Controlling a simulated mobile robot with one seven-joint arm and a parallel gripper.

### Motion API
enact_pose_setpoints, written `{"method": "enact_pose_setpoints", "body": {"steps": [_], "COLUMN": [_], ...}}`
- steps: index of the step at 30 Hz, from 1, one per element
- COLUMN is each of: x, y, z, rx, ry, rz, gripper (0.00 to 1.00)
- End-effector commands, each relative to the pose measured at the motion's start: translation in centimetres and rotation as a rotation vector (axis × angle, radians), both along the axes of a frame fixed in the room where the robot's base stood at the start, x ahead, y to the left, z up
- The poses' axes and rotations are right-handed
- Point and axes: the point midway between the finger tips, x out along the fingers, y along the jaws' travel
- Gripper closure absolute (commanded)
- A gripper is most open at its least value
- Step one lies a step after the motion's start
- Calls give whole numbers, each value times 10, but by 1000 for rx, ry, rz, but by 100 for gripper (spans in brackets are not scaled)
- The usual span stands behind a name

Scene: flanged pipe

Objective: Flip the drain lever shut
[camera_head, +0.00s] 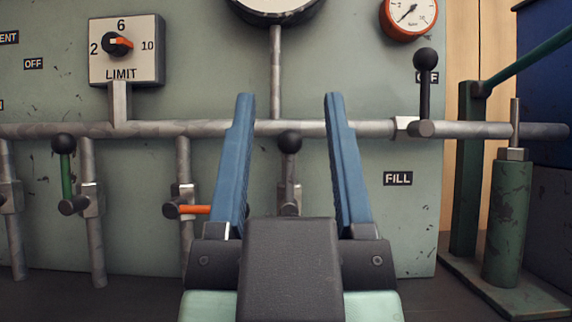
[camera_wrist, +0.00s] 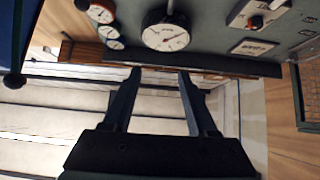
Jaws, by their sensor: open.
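My gripper (camera_head: 289,97) is open and empty, its two blue fingers pointing up in front of the panel. It also shows open in the wrist view (camera_wrist: 160,73). No label reading drain is visible, so I cannot tell which lever it is. A green lever (camera_head: 67,172) with a black knob stands upright at the left. An orange lever (camera_head: 196,209) lies horizontal, its right end hidden behind my left finger. A grey lever (camera_head: 290,165) with a black ball stands upright between my fingers, farther back. A black lever (camera_head: 425,85) stands upright at the right, partly covering an OFF label.
A horizontal pipe (camera_head: 360,129) crosses the panel behind my fingers. A LIMIT dial (camera_head: 127,50) is at upper left, and an orange-rimmed gauge (camera_head: 408,15) at upper right. A FILL label (camera_head: 398,178) is right of my fingers. A green post assembly (camera_head: 508,215) stands at the right.

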Motion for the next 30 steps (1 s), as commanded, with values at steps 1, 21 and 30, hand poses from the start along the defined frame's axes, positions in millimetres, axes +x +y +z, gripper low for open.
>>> {"method": "enact_pose_setpoints", "body": {"steps": [1, 21, 30], "x": [0, 2, 18], "y": [0, -1, -7], "z": [18, 180, 238], "rx": [0, 1, -16], "ry": [0, 5, 39], "rz": [0, -4, -63], "gripper": [52, 100, 100]}}
